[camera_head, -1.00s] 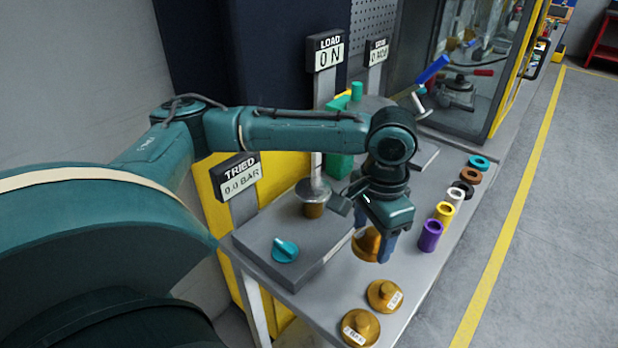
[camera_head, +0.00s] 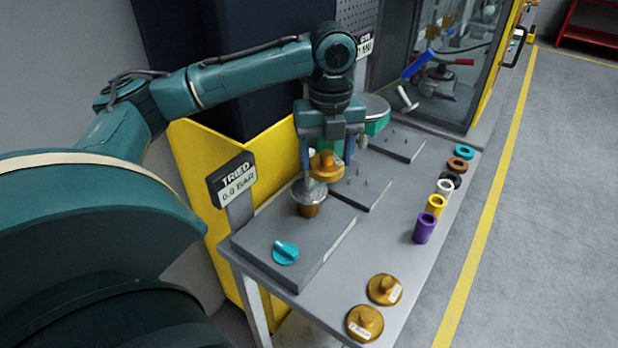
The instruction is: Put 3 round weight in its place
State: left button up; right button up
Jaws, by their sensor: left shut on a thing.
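My left gripper (camera_head: 327,158) is shut on a brass round weight (camera_head: 324,171), with a blue finger on each side of it. The weight is held up close to a silver disc (camera_head: 306,190) on a brass post. In this view the weight overlaps the far edge of the disc; I cannot tell if they touch. The post stands on a grey block with a teal knob (camera_head: 286,252). Two more brass round weights, one (camera_head: 384,290) behind the other (camera_head: 364,323), lie at the table's near end. My right gripper is not in view.
Several coloured rings and sleeves, among them a purple one (camera_head: 424,228), line the table's right edge. A grey plate with pins (camera_head: 362,188) lies behind the block. The table between weights and sleeves is bare.

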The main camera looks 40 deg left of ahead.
pick_arm(q)
jog(key=a+m, duration=0.1)
jog(key=a+r+m, duration=0.1)
jog(key=m, duration=0.1)
jog(key=r+m, duration=0.1)
jog(key=m, duration=0.1)
jog(key=shift+a+r+p, duration=0.25)
jog(key=shift+a+p, duration=0.05)
jog(key=shift+a, duration=0.1)
jog(key=a+m, duration=0.1)
jog(key=m, duration=0.1)
send_over(309, 188)
jog(key=shift+m, duration=0.4)
notch_tip(309, 188, down, 4)
jog(key=shift+f, duration=0.1)
jog(key=shift+f+p, duration=0.4)
jog(key=shift+f, duration=2)
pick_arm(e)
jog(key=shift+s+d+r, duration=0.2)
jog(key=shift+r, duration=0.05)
pick_arm(q)
jog(key=o, duration=1.2)
jog(key=shift+f, duration=0.15)
